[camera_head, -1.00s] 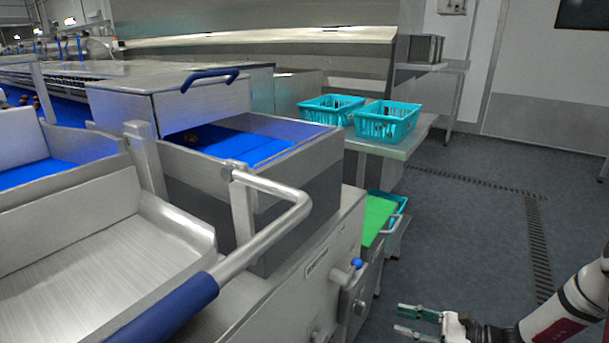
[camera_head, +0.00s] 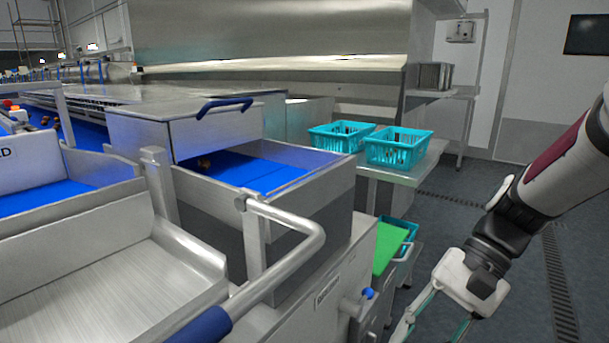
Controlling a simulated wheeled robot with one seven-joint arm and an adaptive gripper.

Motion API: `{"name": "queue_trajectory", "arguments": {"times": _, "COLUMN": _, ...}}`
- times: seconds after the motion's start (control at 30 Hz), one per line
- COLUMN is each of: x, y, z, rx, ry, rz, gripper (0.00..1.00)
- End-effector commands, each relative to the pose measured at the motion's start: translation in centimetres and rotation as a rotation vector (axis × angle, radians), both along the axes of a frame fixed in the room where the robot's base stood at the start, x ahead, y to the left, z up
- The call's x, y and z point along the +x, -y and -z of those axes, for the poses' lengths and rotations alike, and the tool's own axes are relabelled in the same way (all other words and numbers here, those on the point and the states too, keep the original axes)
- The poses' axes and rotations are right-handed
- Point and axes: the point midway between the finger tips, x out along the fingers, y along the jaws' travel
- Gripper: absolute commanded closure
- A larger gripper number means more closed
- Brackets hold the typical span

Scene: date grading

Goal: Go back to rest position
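My gripper (camera_head: 432,322) hangs at the bottom right of the head view, at the end of my white and dark red arm. It points down and to the left, over the grey floor to the right of the steel machine. Its fingertips run past the bottom edge of the picture. The two finger linkages look spread, with a gap between them, and I see nothing held in the visible part.
The steel grading machine (camera_head: 200,115) with a blue belt (camera_head: 245,172) fills the left. A tubular handle (camera_head: 318,240) juts out at its front. Two teal baskets (camera_head: 398,150) stand on a steel table (camera_head: 425,172) behind. A green surface (camera_head: 388,245) lies below. Floor (camera_head: 505,235) is open at right.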

Motion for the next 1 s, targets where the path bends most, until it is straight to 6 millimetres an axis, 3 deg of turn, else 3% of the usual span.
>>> {"name": "queue_trajectory", "arguments": {"times": 0.2, "x": -5.5, "y": -0.6, "z": -3.1, "rx": -0.165, "ry": 0.125, "rz": -0.176, "gripper": 0.68}}
{"name": "queue_trajectory", "arguments": {"times": 0.5, "x": -12.5, "y": 0.4, "z": -5.1, "rx": -0.368, "ry": 0.303, "rz": -0.375, "gripper": 0.68}}
{"name": "queue_trajectory", "arguments": {"times": 0.7, "x": -15.4, "y": 1.6, "z": -5.3, "rx": -0.461, "ry": 0.395, "rz": -0.458, "gripper": 0.68}}
{"name": "queue_trajectory", "arguments": {"times": 1.0, "x": -18.0, "y": 3.1, "z": -5.6, "rx": -0.551, "ry": 0.498, "rz": -0.532, "gripper": 0.68}}
